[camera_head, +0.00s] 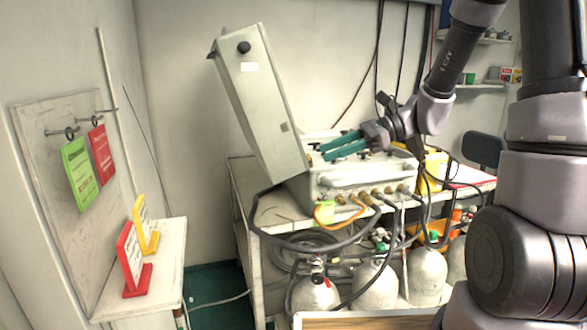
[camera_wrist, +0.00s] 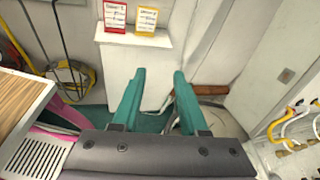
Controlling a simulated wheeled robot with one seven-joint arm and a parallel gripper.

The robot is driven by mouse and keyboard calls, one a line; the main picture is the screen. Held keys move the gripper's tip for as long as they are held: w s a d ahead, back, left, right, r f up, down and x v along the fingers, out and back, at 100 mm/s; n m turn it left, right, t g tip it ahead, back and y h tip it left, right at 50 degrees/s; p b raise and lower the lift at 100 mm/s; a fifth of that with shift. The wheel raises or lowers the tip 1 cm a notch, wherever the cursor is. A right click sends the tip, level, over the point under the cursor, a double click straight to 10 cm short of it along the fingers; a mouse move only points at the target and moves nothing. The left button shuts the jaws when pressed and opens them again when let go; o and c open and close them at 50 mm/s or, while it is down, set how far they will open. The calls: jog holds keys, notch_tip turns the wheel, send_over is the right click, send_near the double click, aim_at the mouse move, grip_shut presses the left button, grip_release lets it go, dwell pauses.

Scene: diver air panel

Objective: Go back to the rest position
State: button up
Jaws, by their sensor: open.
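My gripper (camera_head: 343,147) has teal fingers and hangs over the top of the grey-white air panel case (camera_head: 345,181), pointing left toward its raised lid (camera_head: 255,100). In the wrist view my gripper (camera_wrist: 157,92) shows its two fingers spread apart with nothing between them. My dark arm comes in from the upper right in the head view. Whether the fingers touch the panel is not clear.
The case stands on a bench (camera_head: 244,185) with hoses and white cylinders (camera_head: 372,285) below. A side shelf (camera_head: 160,262) at left holds a red sign (camera_head: 131,255) and a yellow sign (camera_head: 146,222). Green (camera_head: 79,172) and red (camera_head: 102,155) tags hang on the wall board. Floor shows between shelf and bench.

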jog(key=s+d+r+n+t+h, duration=0.7)
jog(key=s+d+r+n+h, duration=0.4)
jog(key=d, duration=0.4)
jog(key=shift+s+d+r+n+t+h, duration=0.2)
jog(key=shift+s+d+n+t+h, duration=0.1)
jog(key=shift+h, duration=0.1)
dwell(1.1)
